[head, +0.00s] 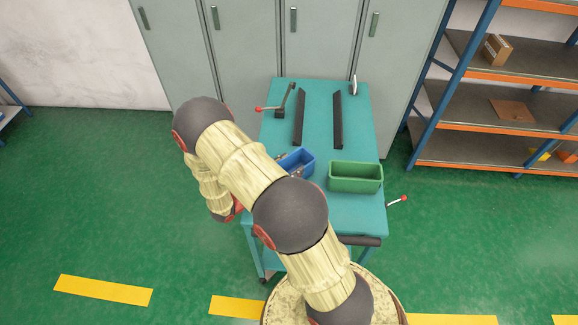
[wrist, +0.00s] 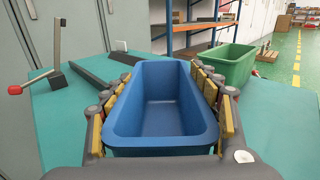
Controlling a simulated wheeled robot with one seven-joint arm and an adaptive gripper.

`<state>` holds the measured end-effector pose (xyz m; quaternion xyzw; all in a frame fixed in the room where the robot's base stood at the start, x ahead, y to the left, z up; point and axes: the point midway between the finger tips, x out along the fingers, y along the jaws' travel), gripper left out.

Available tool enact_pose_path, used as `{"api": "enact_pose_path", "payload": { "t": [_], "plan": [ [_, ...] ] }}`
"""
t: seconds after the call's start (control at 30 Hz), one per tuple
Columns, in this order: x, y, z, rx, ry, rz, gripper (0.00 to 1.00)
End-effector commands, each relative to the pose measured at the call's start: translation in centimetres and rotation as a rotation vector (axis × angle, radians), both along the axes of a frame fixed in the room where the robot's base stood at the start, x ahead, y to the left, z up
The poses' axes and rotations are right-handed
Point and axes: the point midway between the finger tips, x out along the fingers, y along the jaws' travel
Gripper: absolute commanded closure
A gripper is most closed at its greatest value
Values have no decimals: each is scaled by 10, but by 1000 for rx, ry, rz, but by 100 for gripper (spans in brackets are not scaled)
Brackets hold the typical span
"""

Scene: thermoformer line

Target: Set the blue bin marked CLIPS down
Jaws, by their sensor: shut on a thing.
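The blue bin (wrist: 160,135) fills the middle of the wrist view, upright and empty inside. My gripper (wrist: 161,95) has its padded fingers against the bin's left and right walls and is shut on it. In the head view the blue bin (head: 299,160) is at the left side of the teal table (head: 320,100), partly hidden by my arm. No CLIPS marking shows on the walls in view. I cannot tell whether the bin's underside touches the tabletop.
A green bin (head: 356,178) stands on the table to the right of the blue bin. Two dark bars (head: 299,118) and a red-knobbed lever (head: 278,104) are farther back. Grey cabinets (head: 255,50) stand behind the table, and a shelf rack (head: 500,85) is at the right.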

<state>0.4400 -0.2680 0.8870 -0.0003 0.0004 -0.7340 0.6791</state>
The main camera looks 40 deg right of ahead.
Motion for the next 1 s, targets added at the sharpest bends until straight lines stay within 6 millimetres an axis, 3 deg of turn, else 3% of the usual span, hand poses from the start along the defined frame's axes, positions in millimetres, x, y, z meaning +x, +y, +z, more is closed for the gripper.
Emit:
{"api": "enact_pose_path", "payload": {
  "t": [0.47, 0.83, 1.0],
  "plan": [
    [0, 0, -1, 0, 1, 0, 15],
    [0, 0, 2, 0, 0, 0, 15],
    [2, 20, 3, 0, 1, 4, 15]
  ]
}}
